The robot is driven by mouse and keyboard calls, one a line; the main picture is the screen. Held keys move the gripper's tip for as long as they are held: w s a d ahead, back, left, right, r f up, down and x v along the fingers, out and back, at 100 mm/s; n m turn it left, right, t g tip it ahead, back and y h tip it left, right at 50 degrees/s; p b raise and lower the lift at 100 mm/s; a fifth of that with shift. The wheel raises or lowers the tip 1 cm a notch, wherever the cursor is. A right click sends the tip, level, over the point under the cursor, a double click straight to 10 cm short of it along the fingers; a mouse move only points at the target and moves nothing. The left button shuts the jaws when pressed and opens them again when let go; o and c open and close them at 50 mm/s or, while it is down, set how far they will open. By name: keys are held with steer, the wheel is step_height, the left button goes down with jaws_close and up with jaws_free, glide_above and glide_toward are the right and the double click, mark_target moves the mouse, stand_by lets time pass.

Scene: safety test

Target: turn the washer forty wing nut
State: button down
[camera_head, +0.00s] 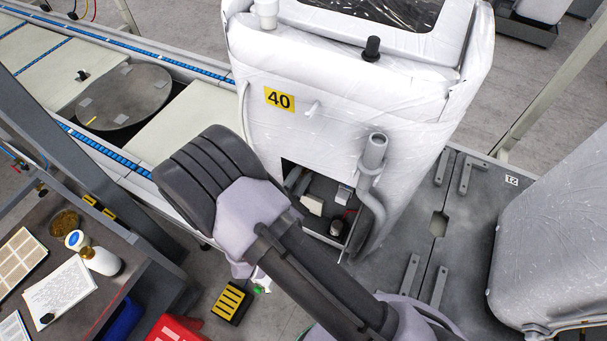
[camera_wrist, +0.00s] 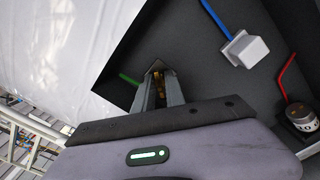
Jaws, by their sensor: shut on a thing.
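The washer (camera_head: 345,110) is wrapped in white plastic and bears a yellow label with 40 (camera_head: 279,99). A dark rectangular opening (camera_head: 318,222) in its lower front shows parts inside. In the wrist view, my gripper (camera_wrist: 157,84) reaches into this dark compartment, its narrow fingers closed around a small brass-coloured piece, the wing nut (camera_wrist: 158,76). Only a sliver of the nut shows between the fingers, so its turn angle cannot be told. In the head view, my arm hides the fingers and the nut.
Inside the compartment are a white block on a blue wire (camera_wrist: 246,48), a round dial (camera_wrist: 305,116) by a red wire, and a green wire (camera_wrist: 129,79) near the fingertips. A conveyor (camera_head: 190,120) lies left; a second wrapped machine (camera_head: 560,240) stands right.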

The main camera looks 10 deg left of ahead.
steer(key=m+b, duration=0.5)
steer(key=m, duration=0.1)
steer(key=shift+f, duration=0.2)
steer(key=shift+r+m+b, duration=0.15)
steer(key=shift+m+b, duration=1.55)
steer(key=shift+m, duration=0.3)
steer(key=shift+r, duration=0.1)
steer(key=c, duration=1.6)
jaws_free()
steer(key=p+v, duration=0.2)
steer(key=v, duration=1.5)
steer(key=shift+s+a, duration=0.15)
steer(key=shift+s, duration=0.05)
